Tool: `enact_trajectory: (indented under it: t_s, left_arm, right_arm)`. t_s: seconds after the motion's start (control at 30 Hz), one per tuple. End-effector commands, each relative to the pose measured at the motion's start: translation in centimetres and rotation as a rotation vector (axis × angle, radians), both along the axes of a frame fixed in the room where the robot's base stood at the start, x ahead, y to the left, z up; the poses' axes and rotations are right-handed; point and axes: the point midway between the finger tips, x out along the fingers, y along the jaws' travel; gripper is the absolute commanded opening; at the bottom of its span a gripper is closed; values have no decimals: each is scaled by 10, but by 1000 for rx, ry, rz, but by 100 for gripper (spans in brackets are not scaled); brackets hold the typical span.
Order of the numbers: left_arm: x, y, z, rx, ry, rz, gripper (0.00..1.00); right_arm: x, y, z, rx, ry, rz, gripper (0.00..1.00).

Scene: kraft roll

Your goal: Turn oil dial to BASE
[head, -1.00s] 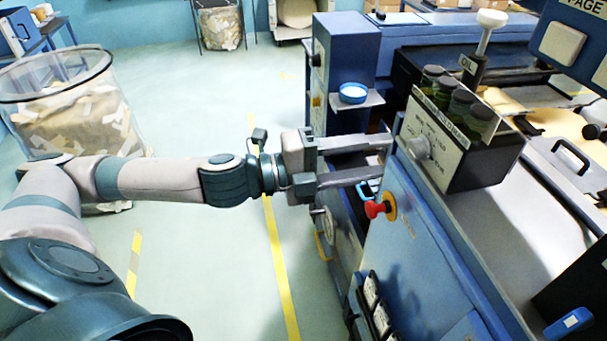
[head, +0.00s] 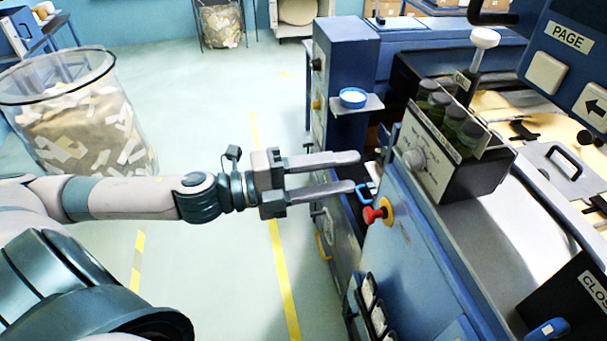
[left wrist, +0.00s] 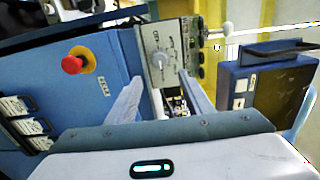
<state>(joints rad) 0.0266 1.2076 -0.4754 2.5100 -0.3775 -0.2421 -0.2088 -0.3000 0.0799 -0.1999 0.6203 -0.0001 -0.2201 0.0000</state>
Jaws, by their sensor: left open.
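The oil dial (head: 415,159) is a pale round knob on the white front plate of the oil box (head: 478,178), which carries several green bottles. The plate's lettering is too small to read. The dial also shows in the left wrist view (left wrist: 158,60), ahead of the fingers. My left gripper (head: 358,172) is open and empty, its fingers pointing right at the dial, with a gap between the tips and the knob. In the left wrist view the left gripper (left wrist: 160,90) has its fingers on either side below the dial. My right gripper is not in view.
A red stop button (head: 371,215) sits on the blue machine front just below my left fingers. A small shelf with a blue-rimmed dish (head: 353,98) stands above them. The floor between is clear.

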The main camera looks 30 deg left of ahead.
Motion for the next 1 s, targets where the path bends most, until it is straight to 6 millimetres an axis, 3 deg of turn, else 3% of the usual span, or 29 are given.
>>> enact_trajectory:
  t_s: [1.0]
  left_arm:
    - [-36, 35, 0, -3, 3, -1, 47]
  right_arm:
    - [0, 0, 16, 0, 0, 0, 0]
